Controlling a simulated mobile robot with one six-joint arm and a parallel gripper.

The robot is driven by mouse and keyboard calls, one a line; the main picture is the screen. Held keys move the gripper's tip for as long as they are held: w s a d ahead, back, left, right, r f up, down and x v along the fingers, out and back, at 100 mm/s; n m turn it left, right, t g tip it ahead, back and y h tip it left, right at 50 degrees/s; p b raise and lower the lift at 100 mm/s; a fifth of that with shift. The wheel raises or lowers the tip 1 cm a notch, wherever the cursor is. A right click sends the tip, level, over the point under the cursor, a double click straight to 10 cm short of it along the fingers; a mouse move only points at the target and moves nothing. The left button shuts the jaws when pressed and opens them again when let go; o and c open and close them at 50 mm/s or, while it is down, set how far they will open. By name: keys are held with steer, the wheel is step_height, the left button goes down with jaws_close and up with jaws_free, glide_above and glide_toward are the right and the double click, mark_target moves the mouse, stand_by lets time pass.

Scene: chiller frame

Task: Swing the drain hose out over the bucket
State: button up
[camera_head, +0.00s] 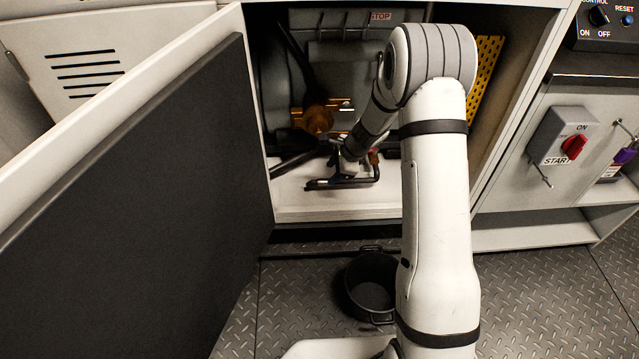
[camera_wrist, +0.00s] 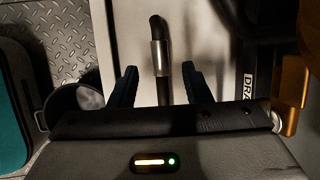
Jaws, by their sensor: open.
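The black drain hose (camera_head: 294,163) lies low in the open cabinet, just above its pale floor. In the wrist view the hose (camera_wrist: 163,89) has a metal collar and a bent free end at the top. My gripper (camera_wrist: 157,72) is open, with one dark blue finger on each side of the hose. The hose runs between the fingers with a gap on both sides. In the head view my gripper (camera_head: 338,168) is inside the cabinet, partly hidden by my arm. The dark bucket (camera_head: 352,298) stands on the floor in front of the cabinet; it also shows at left in the wrist view (camera_wrist: 72,106).
The open cabinet door (camera_head: 140,200) fills the left side. A raised cabinet sill (camera_head: 330,213) lies between hose and bucket. A brass-coloured fitting (camera_head: 318,121) sits behind my gripper. A panel with a red switch (camera_head: 573,147) is at right. The plated floor at lower right is clear.

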mark_target(324, 181)
steer(key=b+x, duration=0.1)
steer(key=x, duration=0.4)
steer(key=shift+a+f+b, duration=0.15)
steer(key=shift+f+b, duration=0.2)
steer(key=shift+c, duration=0.4)
jaws_close()
